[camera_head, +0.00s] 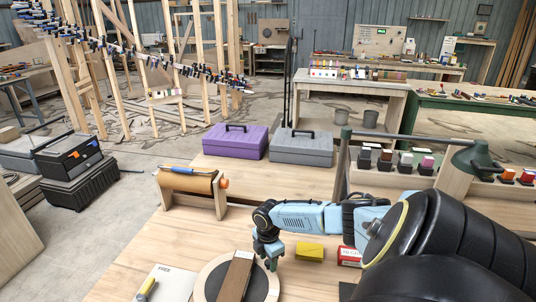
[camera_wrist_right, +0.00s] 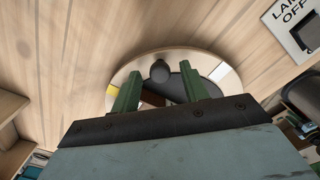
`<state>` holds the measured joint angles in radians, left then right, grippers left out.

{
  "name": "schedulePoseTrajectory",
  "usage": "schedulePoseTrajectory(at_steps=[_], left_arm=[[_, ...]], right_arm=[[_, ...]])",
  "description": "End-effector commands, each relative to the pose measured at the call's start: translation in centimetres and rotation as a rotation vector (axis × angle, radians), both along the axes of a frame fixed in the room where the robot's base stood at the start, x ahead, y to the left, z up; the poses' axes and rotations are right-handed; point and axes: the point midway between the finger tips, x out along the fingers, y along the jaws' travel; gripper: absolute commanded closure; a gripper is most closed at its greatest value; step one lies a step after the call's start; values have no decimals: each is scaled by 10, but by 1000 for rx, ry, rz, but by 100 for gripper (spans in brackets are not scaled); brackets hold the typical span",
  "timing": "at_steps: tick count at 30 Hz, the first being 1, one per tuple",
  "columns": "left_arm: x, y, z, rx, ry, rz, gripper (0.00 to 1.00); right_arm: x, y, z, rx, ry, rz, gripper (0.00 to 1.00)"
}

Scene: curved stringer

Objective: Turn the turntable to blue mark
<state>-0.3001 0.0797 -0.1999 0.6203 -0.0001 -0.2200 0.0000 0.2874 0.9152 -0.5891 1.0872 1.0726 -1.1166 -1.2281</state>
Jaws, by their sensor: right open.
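The turntable (camera_head: 260,286) is a round dark disc with a pale wooden rim, cut off by the bottom edge of the head view. A brown wooden block (camera_head: 236,276) lies across it. My right gripper (camera_head: 269,260) is over its back right part, fingers pointing down. In the right wrist view the turntable (camera_wrist_right: 203,60) lies beyond my open green fingers (camera_wrist_right: 160,74). A dark round knob shows between the fingers; I cannot tell whether they touch it. The rim carries a yellow patch (camera_wrist_right: 111,89) and a pale patch (camera_wrist_right: 221,72). I cannot make out a blue mark.
A yellow block (camera_head: 310,252) and a red-and-white box (camera_head: 349,257) stand right of the gripper. A white card marked FREE (camera_head: 170,283) lies left of the turntable. A roller stand (camera_head: 190,188), purple case (camera_head: 236,141) and grey case (camera_head: 300,147) stand farther back.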

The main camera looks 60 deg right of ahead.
Motion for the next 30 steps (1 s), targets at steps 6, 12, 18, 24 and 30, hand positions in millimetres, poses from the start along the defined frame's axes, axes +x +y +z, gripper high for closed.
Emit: schedulePoseTrajectory(at_steps=[6,12,18,24,30], left_arm=[[0,0,1,0,0,0,64],[0,0,6,0,0,0,64],[0,0,9,0,0,0,64],[0,0,8,0,0,0,64],[0,0,8,0,0,0,64]], right_arm=[[0,-1,6,-1,0,0,55],[0,-2,40,-4,-1,3,55],[-1,-1,86,-4,0,4,55],[0,-1,119,-2,1,1,55],[0,0,133,-1,0,0,55]])
